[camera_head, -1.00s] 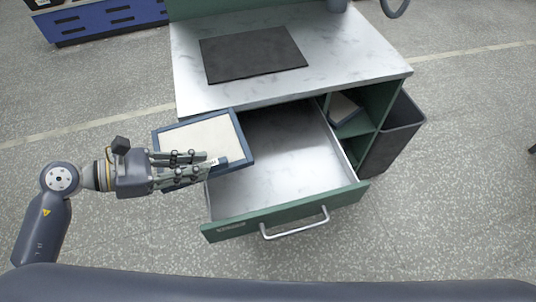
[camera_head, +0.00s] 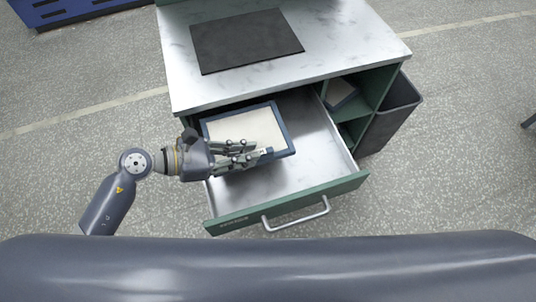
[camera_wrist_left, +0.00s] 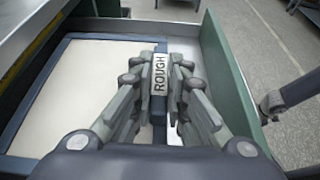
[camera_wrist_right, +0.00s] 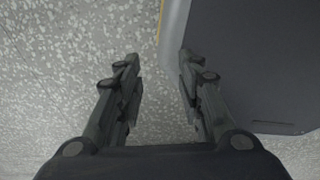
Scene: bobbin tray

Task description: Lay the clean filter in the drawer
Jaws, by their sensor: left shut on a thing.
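The clean filter (camera_head: 244,125) is a cream panel in a blue frame, over the left part of the open drawer (camera_head: 312,165). My left gripper (camera_head: 258,154) is shut on the filter's near edge. In the left wrist view the fingers close on the frame beside a tag reading ROUGH (camera_wrist_left: 159,74), with the cream panel (camera_wrist_left: 85,85) to the left. I cannot tell whether the filter touches the drawer floor. The drawer's visible floor is bare. My right gripper (camera_wrist_right: 157,85) shows only in its own wrist view, open and empty above the speckled floor.
The white worktop (camera_head: 345,40) with a dark mat (camera_head: 247,41) lies behind the drawer. Another framed panel (camera_head: 340,93) sits in the side shelf. A grey bin (camera_head: 390,118) stands at the right. The drawer's green front (camera_head: 240,215) has a bar handle (camera_head: 297,216).

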